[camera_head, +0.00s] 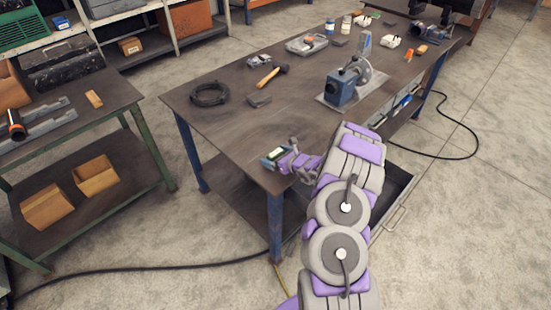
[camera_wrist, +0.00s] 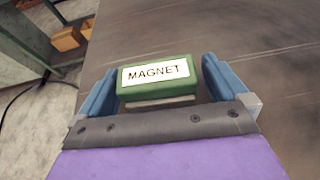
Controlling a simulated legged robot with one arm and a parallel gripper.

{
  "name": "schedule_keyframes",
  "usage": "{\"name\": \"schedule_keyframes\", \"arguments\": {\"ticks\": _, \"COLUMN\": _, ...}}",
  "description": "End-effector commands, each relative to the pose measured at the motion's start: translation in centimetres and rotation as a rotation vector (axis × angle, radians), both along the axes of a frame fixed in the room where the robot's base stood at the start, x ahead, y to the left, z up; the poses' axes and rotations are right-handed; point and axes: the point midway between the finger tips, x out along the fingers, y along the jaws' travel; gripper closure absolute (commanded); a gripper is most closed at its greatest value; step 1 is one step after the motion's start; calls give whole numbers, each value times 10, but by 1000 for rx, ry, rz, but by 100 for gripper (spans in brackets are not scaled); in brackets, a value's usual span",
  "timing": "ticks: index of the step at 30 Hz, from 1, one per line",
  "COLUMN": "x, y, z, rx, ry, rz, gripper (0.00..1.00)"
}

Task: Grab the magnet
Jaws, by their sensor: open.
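The magnet (camera_wrist: 157,77) is a green block with a white label reading MAGNET. In the head view the magnet (camera_head: 276,153) is small, near the front left corner of the dark workbench (camera_head: 215,130). My gripper (camera_head: 275,157) is open around it, low at the bench top. The magnet's underside is hidden.
The bench top around the magnet is clear. The bench's front edge is close by. A second table (camera_head: 60,125) stands to the left.

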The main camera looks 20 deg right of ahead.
Motion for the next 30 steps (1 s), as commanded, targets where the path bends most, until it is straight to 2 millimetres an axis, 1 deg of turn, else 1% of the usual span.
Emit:
{"name": "schedule_keyframes", "arguments": {"ticks": 6, "x": 0, "y": 0, "z": 0, "rx": 1, "ry": 0, "rz": 0, "gripper": 1}}
{"name": "schedule_keyframes", "arguments": {"ticks": 27, "x": 0, "y": 0, "z": 0, "rx": 1, "ry": 0, "rz": 1, "gripper": 68}}
{"name": "schedule_keyframes", "arguments": {"ticks": 30, "x": 0, "y": 0, "z": 0, "rx": 1, "ry": 0, "rz": 1, "gripper": 68}}
